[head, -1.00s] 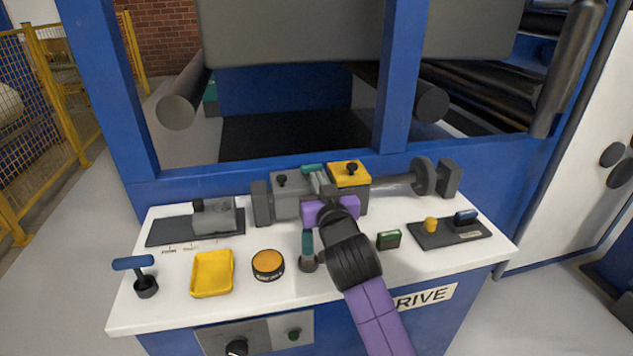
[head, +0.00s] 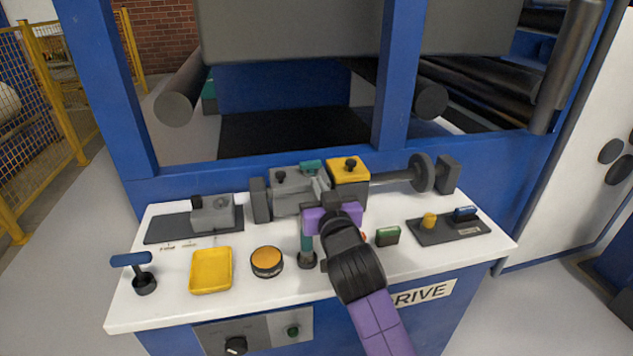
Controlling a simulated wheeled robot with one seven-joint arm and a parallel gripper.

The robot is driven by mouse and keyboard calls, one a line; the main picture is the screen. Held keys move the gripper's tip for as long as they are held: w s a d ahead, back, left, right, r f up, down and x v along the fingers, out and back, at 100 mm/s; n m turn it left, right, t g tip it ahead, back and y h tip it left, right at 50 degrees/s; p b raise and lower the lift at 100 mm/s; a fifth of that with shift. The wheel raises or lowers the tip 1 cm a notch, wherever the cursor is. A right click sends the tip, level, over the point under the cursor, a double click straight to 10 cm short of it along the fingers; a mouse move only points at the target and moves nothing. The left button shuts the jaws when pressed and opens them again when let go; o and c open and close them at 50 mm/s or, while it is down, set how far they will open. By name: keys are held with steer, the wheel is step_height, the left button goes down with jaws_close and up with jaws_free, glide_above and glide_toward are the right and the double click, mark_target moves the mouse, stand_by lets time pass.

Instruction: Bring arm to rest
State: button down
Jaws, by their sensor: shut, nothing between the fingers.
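My gripper (head: 328,198), purple and dark grey, hangs over the middle of the white bench top (head: 225,308). Its fingers point away from me towards the grey clamp block (head: 290,203) and look shut and empty. The fingertips are small and partly hidden by the purple gripper body. The gripper body partly covers a teal-handled tool (head: 306,243) that stands upright in a dark round holder just to its left. I cannot tell whether the fingertips touch the grey block.
A yellow block with a black knob (head: 348,170) joins a shaft and wheel (head: 421,174) at the back right. A yellow tray (head: 211,270), an orange-topped tin (head: 267,262) and a blue-handled tool (head: 143,272) stand left. A green-topped block (head: 387,236) and dark plate (head: 447,230) lie right.

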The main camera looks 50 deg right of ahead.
steer(key=v, duration=0.5)
steer(key=shift+s+a, duration=0.15)
steer(key=shift+s, duration=0.2)
steer(key=s+a+n+t+y+p, duration=0.4)
steer(key=s+a, duration=0.5)
steer(key=a, duration=0.3)
steer(key=s+a+n+g+y+p, duration=0.1)
steer(key=s+a+g+y+p, duration=0.1)
steer(key=s, duration=0.9)
steer(key=s+a+f+n+g+y+p, duration=0.1)
steer(key=s+a+y+p, duration=0.2)
steer(key=s+a, duration=0.4)
steer(key=s+p, duration=0.1)
steer(key=s, duration=0.4)
steer(key=shift+a+f+n+g+y+p, duration=0.2)
steer(key=shift+f+n+g+y+p, duration=0.1)
steer(key=shift+n+g+y+p, duration=0.1)
